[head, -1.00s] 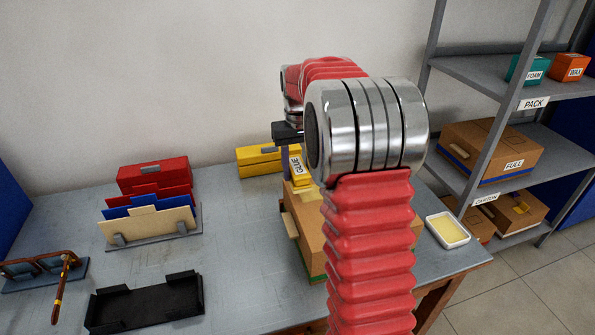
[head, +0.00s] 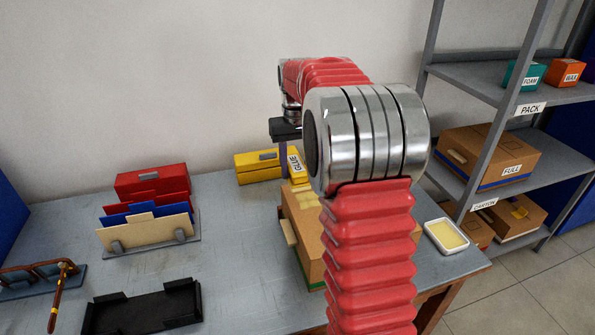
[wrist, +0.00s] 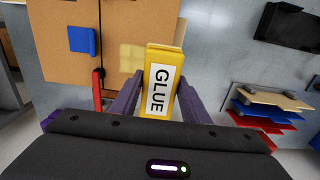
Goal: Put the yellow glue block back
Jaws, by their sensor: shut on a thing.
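The yellow glue block (wrist: 160,88), with a white GLUE label, is between the two purple fingers of my gripper (wrist: 158,92), which is shut on it. In the head view, the glue block (head: 297,165) is upright above the back edge of a cardboard carton on the table. My gripper (head: 286,150) is partly hidden there behind my red and silver arm. I cannot tell if the block touches the carton. The carton (head: 309,235) also shows below the gripper in the wrist view (wrist: 60,60), with a blue tab and a yellow patch on top.
A yellow box (head: 258,170) stands just left of the glue block. A red box (head: 150,180), a folder rack (head: 190,238), a black tray (head: 150,310) and glasses (head: 60,270) are further left. A dish (head: 447,237) sits at right, before shelves (head: 490,200).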

